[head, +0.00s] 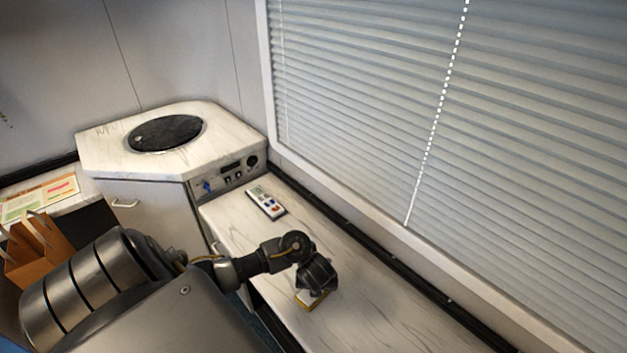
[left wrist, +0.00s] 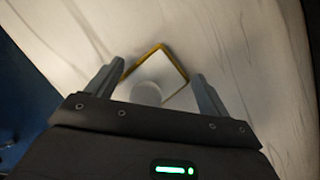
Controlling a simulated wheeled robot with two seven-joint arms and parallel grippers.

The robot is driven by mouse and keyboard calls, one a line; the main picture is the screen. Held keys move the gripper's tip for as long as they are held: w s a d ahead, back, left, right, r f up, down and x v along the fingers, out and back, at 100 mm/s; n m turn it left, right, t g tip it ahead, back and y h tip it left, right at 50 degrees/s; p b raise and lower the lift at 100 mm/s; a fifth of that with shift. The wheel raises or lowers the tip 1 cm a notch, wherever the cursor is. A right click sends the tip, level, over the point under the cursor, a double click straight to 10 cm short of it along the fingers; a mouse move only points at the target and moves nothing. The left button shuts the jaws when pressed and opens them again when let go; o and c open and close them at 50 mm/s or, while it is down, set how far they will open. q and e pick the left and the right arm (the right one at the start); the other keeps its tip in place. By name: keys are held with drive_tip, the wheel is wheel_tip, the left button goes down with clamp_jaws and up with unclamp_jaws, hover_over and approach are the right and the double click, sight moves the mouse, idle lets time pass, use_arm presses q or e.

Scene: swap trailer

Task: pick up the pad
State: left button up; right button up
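The pad (left wrist: 160,70) is a small pale square with a yellow edge. In the left wrist view it lies on the white marbled counter between my left gripper's fingers, partly hidden by the gripper body. In the head view its yellow edge (head: 313,303) shows just below my left gripper (head: 317,284). In the left wrist view the left gripper (left wrist: 158,75) has its two fingers spread apart, one on each side of the pad. I cannot tell whether the left finger touches it. My right gripper is not in view.
A remote control (head: 266,202) lies farther back on the counter (head: 370,300). A corner unit with a round dark inset (head: 166,133) stands behind it. Window blinds (head: 400,110) run along the right. An orange-brown bag (head: 38,250) is at the left.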

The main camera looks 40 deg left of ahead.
sight(308, 299)
use_arm(q)
drive_tip(key=c, duration=0.3)
drive_tip(key=shift+r+p, duration=0.55)
drive_tip(key=shift+r, duration=0.05)
wheel_tip(308, 299, up, 2)
drive_tip(key=shift+r+p, duration=0.25)
drive_tip(key=shift+p, duration=0.8)
drive_tip(key=s+r+p, duration=0.4)
drive_tip(key=r+p, duration=0.2)
drive_tip(key=shift+s+d, duration=0.3)
drive_tip(key=shift+d, duration=0.15)
drive_tip(key=s+r+p, duration=0.1)
drive_tip(key=s, duration=0.1)
drive_tip(key=s+d+r+p, duration=0.1)
drive_tip(key=s, duration=0.2)
drive_tip(key=s+r+p, duration=0.1)
drive_tip(key=s+p, duration=0.1)
drive_tip(key=s, duration=0.1)
drive_tip(key=shift+d, duration=0.2)
drive_tip(key=shift+s+d+r, duration=0.1)
drive_tip(key=shift+s+r, duration=0.05)
drive_tip(key=shift+s, duration=0.45)
